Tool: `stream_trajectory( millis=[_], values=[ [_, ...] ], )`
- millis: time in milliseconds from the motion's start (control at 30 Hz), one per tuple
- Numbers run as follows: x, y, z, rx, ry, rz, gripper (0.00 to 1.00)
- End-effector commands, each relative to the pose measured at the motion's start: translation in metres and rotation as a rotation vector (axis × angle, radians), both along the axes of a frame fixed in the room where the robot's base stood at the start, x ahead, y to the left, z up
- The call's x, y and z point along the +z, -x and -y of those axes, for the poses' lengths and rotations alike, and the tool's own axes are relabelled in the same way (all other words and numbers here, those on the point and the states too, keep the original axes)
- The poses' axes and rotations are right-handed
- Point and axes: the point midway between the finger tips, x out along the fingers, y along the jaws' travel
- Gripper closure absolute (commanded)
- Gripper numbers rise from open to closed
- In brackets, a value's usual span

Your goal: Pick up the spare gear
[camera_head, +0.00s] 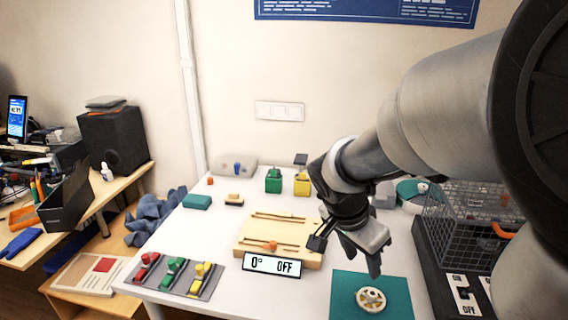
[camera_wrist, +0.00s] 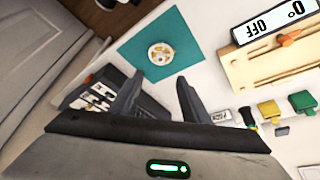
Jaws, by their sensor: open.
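The spare gear (camera_head: 370,299) is a small cream-white spoked wheel with an orange-brown hub. It lies flat on a teal mat (camera_head: 342,283) at the front right of the white table. In the wrist view the gear (camera_wrist: 160,54) shows whole on the teal mat (camera_wrist: 134,62), beyond my fingertips. My gripper (camera_head: 376,264) is above and behind the gear in the head view, apart from it. In the wrist view my gripper (camera_wrist: 158,88) has its two dark fingers spread with nothing between them.
A wooden board (camera_head: 284,228) with slots and a display reading "0° OFF" (camera_head: 272,265) stand left of the mat. A wire cage (camera_head: 467,225) on a black base is to the right. Coloured levers (camera_head: 173,268) sit front left. Green (camera_head: 273,184) and yellow (camera_head: 302,186) blocks stand behind.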

Motion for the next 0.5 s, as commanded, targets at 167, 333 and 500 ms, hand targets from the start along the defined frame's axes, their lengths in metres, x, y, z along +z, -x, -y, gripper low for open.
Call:
stream_trajectory(
  millis=[167,333,500],
  values=[
    [-0.031,-0.006,0.010,-0.019,0.000,-0.001,0.58],
    [-0.066,-0.013,0.023,-0.019,0.000,-0.002,0.58],
    [-0.097,-0.019,0.034,-0.018,-0.002,-0.001,0.58]
  ],
)
